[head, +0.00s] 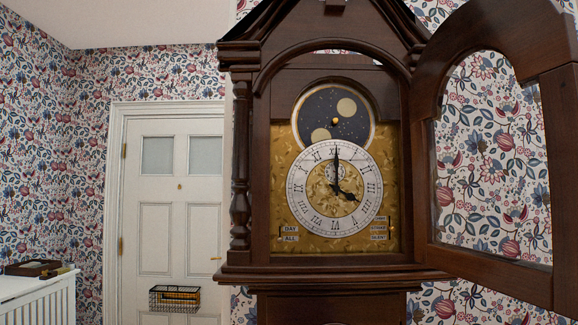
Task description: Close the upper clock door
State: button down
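The upper clock door (424,170) is a dark wooden frame with an arched top and a clear pane. It stands wide open, swung out to the right of the tall clock (247,180). Its hinge side is at the right of the clock's hood. The opening shows the white dial (302,190) with Roman numerals and black hands, on a gold plate (388,235). A dark blue moon disc (318,108) sits above the dial. My gripper is not in view.
A white panelled house door (155,212) with a wire basket (174,299) stands behind at the left. A white slatted cabinet (45,300) with a brown tray (32,267) on top is at the lower left. Patterned wallpaper covers the walls.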

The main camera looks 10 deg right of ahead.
aim_at(539, 39)
jog(key=k+l+u, duration=0.1)
jog(key=l+u, duration=0.15)
jog(key=l, duration=0.15)
jog(key=k+l+u, duration=0.2)
jog(key=l, duration=0.2)
jog(key=k+l+u, duration=0.1)
jog(key=l, duration=0.3)
jog(key=k+l, duration=0.1)
jog(key=l, duration=0.3)
jog(key=u, duration=0.05)
